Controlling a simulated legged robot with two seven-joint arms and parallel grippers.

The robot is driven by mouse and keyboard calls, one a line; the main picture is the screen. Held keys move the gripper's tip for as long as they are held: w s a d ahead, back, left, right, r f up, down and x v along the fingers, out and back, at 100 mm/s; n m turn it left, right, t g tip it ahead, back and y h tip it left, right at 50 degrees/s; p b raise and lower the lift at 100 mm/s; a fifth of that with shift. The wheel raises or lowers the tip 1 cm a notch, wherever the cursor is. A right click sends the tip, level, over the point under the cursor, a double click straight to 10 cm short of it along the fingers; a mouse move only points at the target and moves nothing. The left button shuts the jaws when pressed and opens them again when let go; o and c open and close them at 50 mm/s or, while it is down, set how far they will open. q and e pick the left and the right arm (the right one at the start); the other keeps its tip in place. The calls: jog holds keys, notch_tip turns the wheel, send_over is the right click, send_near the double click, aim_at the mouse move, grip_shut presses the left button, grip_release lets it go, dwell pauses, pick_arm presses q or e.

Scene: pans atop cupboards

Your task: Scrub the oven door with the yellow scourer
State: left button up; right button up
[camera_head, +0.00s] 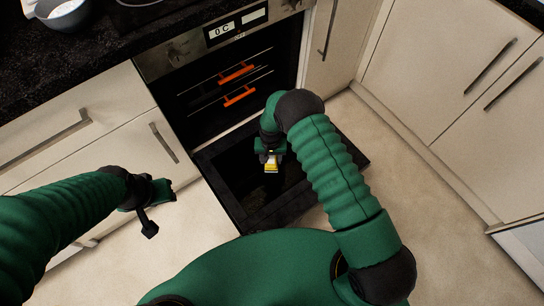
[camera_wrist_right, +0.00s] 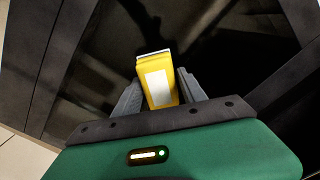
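The oven door (camera_head: 235,208) is folded down open in front of the oven, its dark inner face up. It also shows in the right wrist view (camera_wrist_right: 225,40). My right gripper (camera_head: 271,157) is over the door, shut on the yellow scourer (camera_head: 271,167). In the right wrist view the scourer (camera_wrist_right: 158,82) sits between the two grey fingers, with a pale patch on its face. I cannot tell whether the scourer touches the door. My left gripper (camera_head: 158,206) is empty at the left, in front of the cupboards, its fingers spread apart.
The oven cavity holds racks with orange handles (camera_head: 238,96). A grey bowl (camera_head: 62,14) stands on the dark worktop (camera_head: 50,68). Pale cupboards with dark handles (camera_head: 491,66) line both sides. The floor (camera_head: 425,195) right of the door is clear.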

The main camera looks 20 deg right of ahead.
jog(key=shift+r, duration=0.1)
jog(key=shift+w+d+f+b, duration=0.1)
jog(key=shift+f+b, duration=0.45)
jog(key=shift+f, duration=0.15)
grip_shut()
notch_tip(320, 180, up, 5)
jog(key=p, duration=0.4)
jog(key=shift+r, duration=0.15)
